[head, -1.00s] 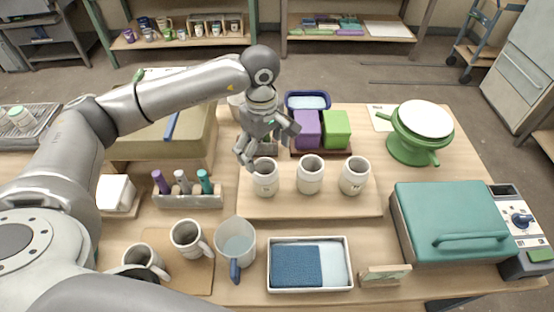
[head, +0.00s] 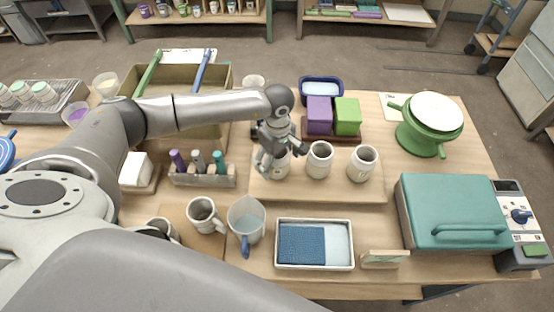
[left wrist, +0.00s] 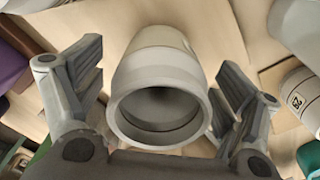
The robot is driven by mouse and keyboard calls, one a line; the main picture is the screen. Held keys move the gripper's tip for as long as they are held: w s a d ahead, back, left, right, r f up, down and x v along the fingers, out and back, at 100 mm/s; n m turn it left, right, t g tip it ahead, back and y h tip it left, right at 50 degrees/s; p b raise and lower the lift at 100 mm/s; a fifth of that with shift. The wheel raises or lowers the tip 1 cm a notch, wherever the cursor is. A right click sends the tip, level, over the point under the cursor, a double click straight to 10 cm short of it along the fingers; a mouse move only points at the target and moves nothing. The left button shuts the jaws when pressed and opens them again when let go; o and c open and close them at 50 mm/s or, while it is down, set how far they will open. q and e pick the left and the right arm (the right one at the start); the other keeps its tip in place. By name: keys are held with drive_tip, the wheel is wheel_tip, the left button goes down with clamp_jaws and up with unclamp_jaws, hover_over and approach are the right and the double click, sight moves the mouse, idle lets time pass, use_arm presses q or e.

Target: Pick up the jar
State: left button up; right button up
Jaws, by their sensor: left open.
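Three pale, open-topped jars stand in a row on a wooden board (head: 330,192). My left gripper (head: 281,155) is over the leftmost jar (head: 277,170) and partly covers it. In the left wrist view this jar (left wrist: 158,75) lies between the two spread fingers, its dark mouth facing the camera. The left gripper (left wrist: 160,100) is open, with a gap visible between the jar and each finger. The middle jar (head: 319,162) and the right jar (head: 362,165) stand upright to the right. My right gripper is not in view.
Purple (head: 319,115) and green (head: 347,117) blocks stand behind the jars. A rack of bottles (head: 203,177) is left of the board. A teal-lidded box (head: 452,205) is at right.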

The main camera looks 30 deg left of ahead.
use_arm(q)
drive_tip(key=c, duration=1.3)
drive_tip(key=shift+c, duration=0.3)
drive_tip(key=shift+r, duration=0.15)
